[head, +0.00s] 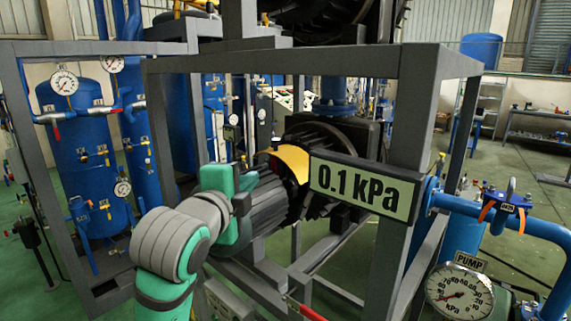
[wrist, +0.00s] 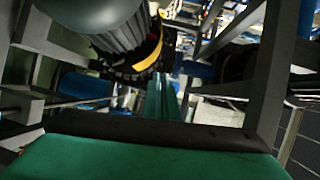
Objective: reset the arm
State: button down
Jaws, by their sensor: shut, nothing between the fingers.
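My arm (head: 168,245), grey and green, reaches up from the bottom of the head view into the grey metal frame. My gripper (head: 246,182) is at its end, in front of the dark ribbed pump motor (head: 268,205). In the wrist view my gripper (wrist: 163,88) shows as narrow green fingers close together, shut and empty. The ribbed motor (wrist: 128,40) with a yellow band is above and left of them there. I cannot tell how close the fingers are to the motor.
The grey frame (head: 400,150) surrounds my gripper with posts and beams. A 0.1 kPa display (head: 360,188) hangs at its front right. A pump gauge (head: 460,292) and blue pipe (head: 530,232) are at the right. Blue tanks (head: 80,150) stand left. Open green floor lies back right.

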jog(key=s+d+f+n+t+y, duration=0.15)
jog(key=f+n, duration=0.45)
jog(key=f, duration=0.9)
jog(key=s+d+f+n, duration=0.25)
jog(key=f+n, duration=0.45)
jog(key=f, duration=0.9)
jog(key=s+d+f+n+y, duration=0.3)
jog(key=s+f+n, duration=0.2)
jog(key=s+f, duration=1.05)
jog(key=s+f+n+g, duration=0.1)
jog(key=s+f, duration=0.1)
jog(key=s, duration=1.1)
jog(key=s+f+n+g, duration=0.1)
jog(key=s, duration=1.2)
jog(key=shift+s+d+f, duration=0.25)
jog(key=shift+s+f, duration=0.1)
jog(key=shift+s, duration=0.05)
jog(key=shift+h, duration=0.25)
